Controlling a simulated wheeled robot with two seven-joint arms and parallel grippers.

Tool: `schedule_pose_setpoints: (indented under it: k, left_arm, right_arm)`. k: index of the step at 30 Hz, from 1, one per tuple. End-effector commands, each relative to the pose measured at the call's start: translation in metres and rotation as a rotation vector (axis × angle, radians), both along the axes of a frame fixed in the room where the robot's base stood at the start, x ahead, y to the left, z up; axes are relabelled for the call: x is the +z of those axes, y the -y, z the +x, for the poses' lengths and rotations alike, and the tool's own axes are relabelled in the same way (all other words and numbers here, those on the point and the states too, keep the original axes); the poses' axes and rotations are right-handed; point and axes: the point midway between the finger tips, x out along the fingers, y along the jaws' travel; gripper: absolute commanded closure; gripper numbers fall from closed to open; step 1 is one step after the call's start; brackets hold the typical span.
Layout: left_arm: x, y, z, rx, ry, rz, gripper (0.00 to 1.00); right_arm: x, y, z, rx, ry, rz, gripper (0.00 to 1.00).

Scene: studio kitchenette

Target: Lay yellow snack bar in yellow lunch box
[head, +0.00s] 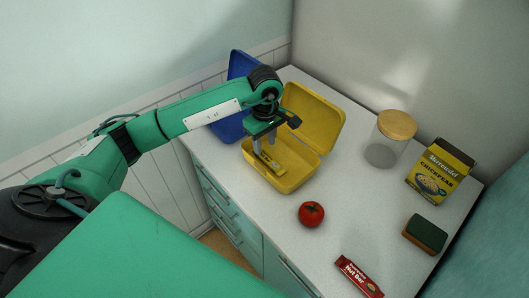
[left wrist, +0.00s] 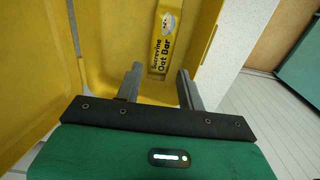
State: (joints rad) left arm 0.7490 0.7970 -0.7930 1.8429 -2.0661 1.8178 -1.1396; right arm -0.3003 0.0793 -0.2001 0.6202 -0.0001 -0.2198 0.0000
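The yellow lunch box (head: 302,168) stands open on the counter, its lid (head: 313,115) tilted up at the back right. The yellow snack bar (head: 270,163), marked "Oat Bar", lies inside the lunch box. It also shows in the left wrist view (left wrist: 165,38), ahead of the fingers, against the yellow box. My left gripper (head: 264,144) points down into the box just above the bar. In the left wrist view its two fingers (left wrist: 158,82) are apart with nothing gripped between them. My right gripper is in neither view.
A blue lunch box (head: 232,126) stands open behind my left gripper. A tomato (head: 311,214), a red nut bar (head: 359,277), a sponge (head: 424,235), a lidded glass jar (head: 386,145) and a chickpea box (head: 440,172) stand to the right. Bare counter lies between them.

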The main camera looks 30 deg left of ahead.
Motion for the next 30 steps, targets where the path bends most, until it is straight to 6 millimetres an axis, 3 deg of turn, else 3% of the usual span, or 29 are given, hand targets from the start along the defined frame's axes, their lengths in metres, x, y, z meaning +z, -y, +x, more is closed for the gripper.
schedule_pose_setpoints:
  k: [6,12,30]
  left_arm:
    - [0.040,0.000,0.001,-0.001,0.004,0.000,0.61]
    - [0.064,0.000,0.001,0.000,0.001,0.000,0.61]
    - [0.073,0.000,0.000,0.000,0.000,0.000,0.61]
  right_arm:
    - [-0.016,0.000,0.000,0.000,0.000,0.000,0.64]
    - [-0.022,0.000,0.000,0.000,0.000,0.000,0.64]
    - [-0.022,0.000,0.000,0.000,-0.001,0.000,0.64]
